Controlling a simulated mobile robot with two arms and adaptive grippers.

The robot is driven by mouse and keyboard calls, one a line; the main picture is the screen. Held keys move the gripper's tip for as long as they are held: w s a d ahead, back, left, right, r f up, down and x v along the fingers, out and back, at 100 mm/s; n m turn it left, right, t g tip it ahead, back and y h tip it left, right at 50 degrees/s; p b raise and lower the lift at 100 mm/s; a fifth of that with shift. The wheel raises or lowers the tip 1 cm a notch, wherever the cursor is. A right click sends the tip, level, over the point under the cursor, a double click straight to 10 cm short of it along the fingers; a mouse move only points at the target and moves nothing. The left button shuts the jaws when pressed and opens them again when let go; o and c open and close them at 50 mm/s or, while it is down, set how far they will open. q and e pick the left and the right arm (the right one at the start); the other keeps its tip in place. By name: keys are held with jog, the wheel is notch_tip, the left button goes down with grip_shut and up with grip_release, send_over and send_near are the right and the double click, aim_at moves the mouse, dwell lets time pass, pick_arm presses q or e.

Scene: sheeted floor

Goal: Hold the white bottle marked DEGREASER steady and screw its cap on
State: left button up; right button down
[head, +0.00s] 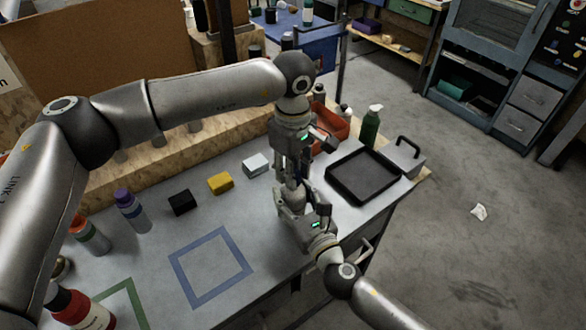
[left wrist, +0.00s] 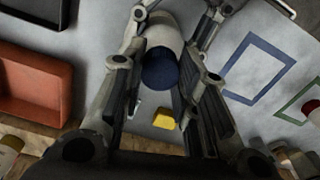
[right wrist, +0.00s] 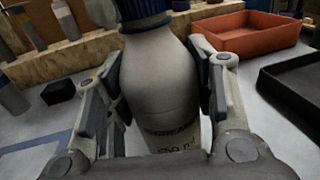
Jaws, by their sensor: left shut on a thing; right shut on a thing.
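The white bottle (right wrist: 158,75) stands upright between the fingers of my right gripper (right wrist: 160,110), which is shut on its body. Its label is partly visible, with "250 ml" readable; the name is not readable. A ribbed dark blue cap (left wrist: 160,68) sits at the bottle's top; its lower edge also shows in the right wrist view (right wrist: 142,20). I cannot tell how tightly it sits. My left gripper (left wrist: 163,85) is shut on the cap from above. In the head view my left gripper (head: 291,170) is above my right gripper (head: 300,212), and they mostly hide the bottle.
Black (head: 181,203), yellow (head: 220,183) and white (head: 256,164) blocks lie left of the grippers. A black tray (head: 337,190), an orange-red bin (head: 341,128) and a green pump bottle (head: 371,127) are to the right. A blue square outline (head: 183,283) on the table is empty.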

pick_arm(q)
jog(key=m, duration=1.8)
jog(key=shift+m, duration=0.4)
jog(key=o, duration=0.7)
